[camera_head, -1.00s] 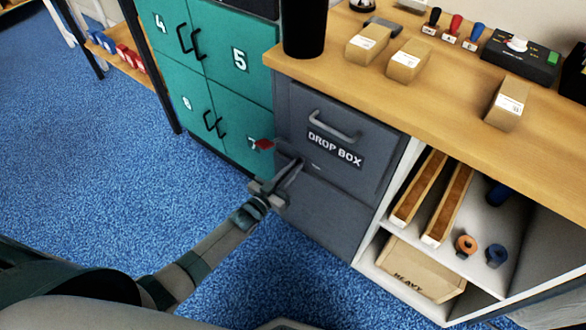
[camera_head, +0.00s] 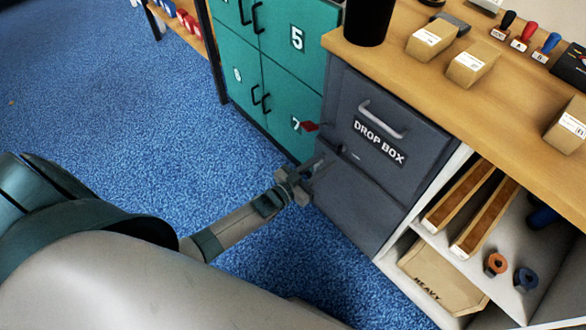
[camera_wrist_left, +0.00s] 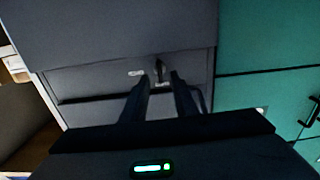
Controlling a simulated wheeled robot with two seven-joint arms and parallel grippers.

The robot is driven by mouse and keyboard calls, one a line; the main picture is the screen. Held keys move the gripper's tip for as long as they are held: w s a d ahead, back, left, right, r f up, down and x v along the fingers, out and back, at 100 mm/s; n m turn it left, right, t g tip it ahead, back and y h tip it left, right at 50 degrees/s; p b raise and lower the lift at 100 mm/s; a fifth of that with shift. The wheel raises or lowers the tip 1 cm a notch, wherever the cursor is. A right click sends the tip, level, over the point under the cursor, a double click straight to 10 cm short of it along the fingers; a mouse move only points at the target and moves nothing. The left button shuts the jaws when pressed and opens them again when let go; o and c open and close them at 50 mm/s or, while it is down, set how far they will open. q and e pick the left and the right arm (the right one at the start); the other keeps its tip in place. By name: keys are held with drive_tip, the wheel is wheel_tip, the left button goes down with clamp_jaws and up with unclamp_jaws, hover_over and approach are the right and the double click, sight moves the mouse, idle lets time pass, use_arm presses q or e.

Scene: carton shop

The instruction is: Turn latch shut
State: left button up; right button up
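The grey drop box (camera_head: 400,122) has a bar handle and a "DROP BOX" label on its upper door. The latch (camera_wrist_left: 159,69) is a small dark piece on its front, standing roughly upright in the left wrist view; it is a tiny dark spot in the head view (camera_head: 341,148). My left gripper (camera_head: 322,160) is just in front of the box, by the latch. In the left wrist view its two fingers (camera_wrist_left: 158,82) are apart, with the latch showing between their tips. I see no contact. My right gripper is not in view.
Teal lockers (camera_head: 283,92) stand left of the box, with a red piece (camera_head: 310,126) near number 7. A wooden counter (camera_head: 480,95) with cartons overhangs the box. An open shelf (camera_head: 452,268) stands right. Blue floor is clear at left.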

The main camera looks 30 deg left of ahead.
use_arm(q)
drive_tip(key=v, duration=1.3)
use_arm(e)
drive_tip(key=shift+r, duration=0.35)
use_arm(q)
drive_tip(key=shift+s, duration=0.1)
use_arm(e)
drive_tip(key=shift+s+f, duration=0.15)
